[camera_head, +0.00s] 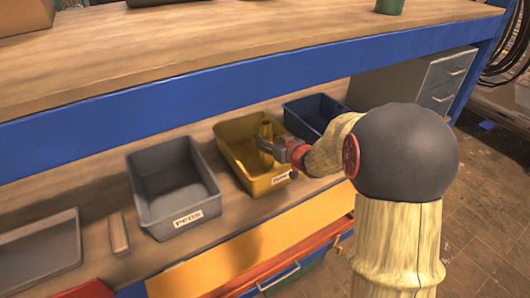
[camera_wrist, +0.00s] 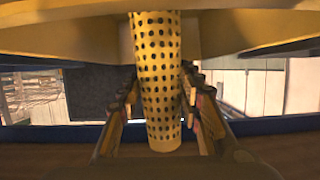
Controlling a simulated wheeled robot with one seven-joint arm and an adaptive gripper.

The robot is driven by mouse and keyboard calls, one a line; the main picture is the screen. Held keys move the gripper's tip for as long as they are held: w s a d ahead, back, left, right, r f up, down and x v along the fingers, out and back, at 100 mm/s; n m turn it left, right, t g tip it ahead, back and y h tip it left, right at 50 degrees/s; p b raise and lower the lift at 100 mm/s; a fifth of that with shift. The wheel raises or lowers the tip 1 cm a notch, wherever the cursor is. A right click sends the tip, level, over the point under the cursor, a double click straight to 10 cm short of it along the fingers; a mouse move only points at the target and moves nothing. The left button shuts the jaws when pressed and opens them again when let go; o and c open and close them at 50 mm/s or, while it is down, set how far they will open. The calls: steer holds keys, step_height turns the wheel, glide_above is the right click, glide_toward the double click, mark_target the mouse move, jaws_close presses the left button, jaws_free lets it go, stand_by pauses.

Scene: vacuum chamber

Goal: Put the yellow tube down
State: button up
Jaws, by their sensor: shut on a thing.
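The yellow tube (camera_wrist: 158,85), dotted with dark holes, stands between the two fingers of my gripper (camera_wrist: 158,115) in the wrist view. My gripper is shut on it. In the head view the yellow tube (camera_head: 266,132) shows upright at the gripper (camera_head: 264,144), over the yellow bin (camera_head: 228,133).
A grey bin (camera_head: 150,189) labelled "PEGS" stands left of the yellow bin, and a blue bin (camera_head: 318,108) stands to its right. A wooden tabletop with a blue edge (camera_head: 180,105) overhangs behind them. A grey tray (camera_head: 40,240) lies far left.

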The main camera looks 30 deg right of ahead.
mark_target(266, 160)
steer(key=shift+f+b, duration=0.35)
steer(key=shift+f, duration=1.7)
steer(key=shift+f, duration=0.15)
steer(key=o, duration=1.1)
steer(key=shift+r, duration=0.2)
